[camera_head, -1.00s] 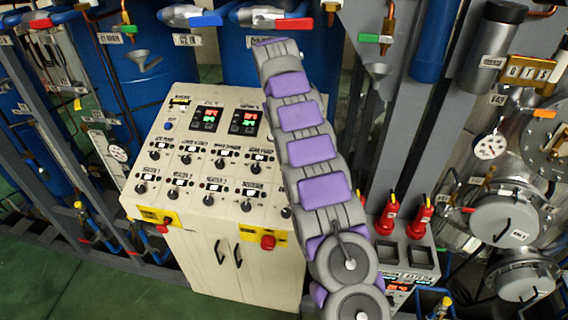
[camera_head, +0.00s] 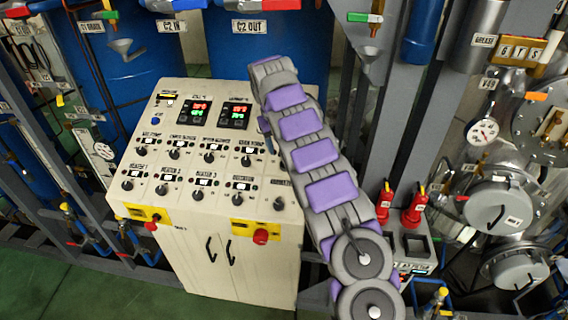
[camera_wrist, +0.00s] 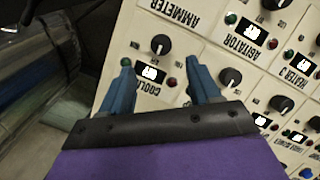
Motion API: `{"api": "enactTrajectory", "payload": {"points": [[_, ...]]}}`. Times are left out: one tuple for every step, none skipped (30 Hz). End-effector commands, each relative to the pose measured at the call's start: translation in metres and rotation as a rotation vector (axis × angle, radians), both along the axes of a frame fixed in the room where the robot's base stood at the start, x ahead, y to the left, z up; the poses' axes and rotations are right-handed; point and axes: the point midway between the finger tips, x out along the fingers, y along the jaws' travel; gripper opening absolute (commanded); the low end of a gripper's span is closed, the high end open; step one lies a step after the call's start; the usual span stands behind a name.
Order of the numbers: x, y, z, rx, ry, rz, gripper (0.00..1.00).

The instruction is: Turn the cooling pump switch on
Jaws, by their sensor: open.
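The cooling pump switch is a round black knob (camera_wrist: 160,44) on the cream control panel. Its label, upside down in the wrist view, is partly hidden by my gripper. A small lit display (camera_wrist: 154,73) sits between the knob and the label. In the head view the same knob (camera_head: 246,160) is at the right end of the upper knob row. My gripper (camera_wrist: 160,62) is open and empty. Its blue fingers lie on either side of the display, with the knob beyond the tips. Contact with the panel cannot be told. In the head view my arm hides most of the gripper.
Red emergency buttons (camera_head: 260,237) sit on the panel's front. Red-handled parts (camera_head: 414,212) and pipes stand to the right.

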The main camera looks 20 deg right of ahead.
Motion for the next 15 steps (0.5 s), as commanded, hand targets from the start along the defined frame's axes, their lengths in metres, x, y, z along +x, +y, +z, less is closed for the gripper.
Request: {"api": "enactTrajectory", "payload": {"points": [[-0.001,-0.002,-0.008,0.000,0.004,-0.002,0.62],[0.000,-0.003,-0.012,0.000,0.002,0.000,0.62],[0.000,-0.003,-0.018,0.000,0.002,0.000,0.62],[-0.001,-0.004,-0.023,0.000,0.004,0.000,0.62],[-0.001,-0.005,-0.028,0.000,0.004,-0.001,0.62],[-0.001,-0.007,-0.035,0.000,0.004,-0.002,0.62],[-0.001,-0.008,-0.041,0.001,0.005,-0.002,0.62],[-0.001,-0.009,-0.046,0.001,0.005,-0.002,0.62],[-0.001,-0.010,-0.053,0.001,0.005,-0.001,0.62],[-0.001,-0.010,-0.057,0.001,0.003,-0.001,0.62],[-0.001,-0.011,-0.061,0.001,0.001,0.000,0.62],[0.000,-0.012,-0.067,0.001,0.001,0.000,0.62],[0.000,-0.013,-0.070,0.002,0.001,0.000,0.62],[-0.001,-0.013,-0.073,0.002,0.002,0.000,0.62],[-0.001,-0.013,-0.077,0.002,0.003,-0.001,0.62]]}}
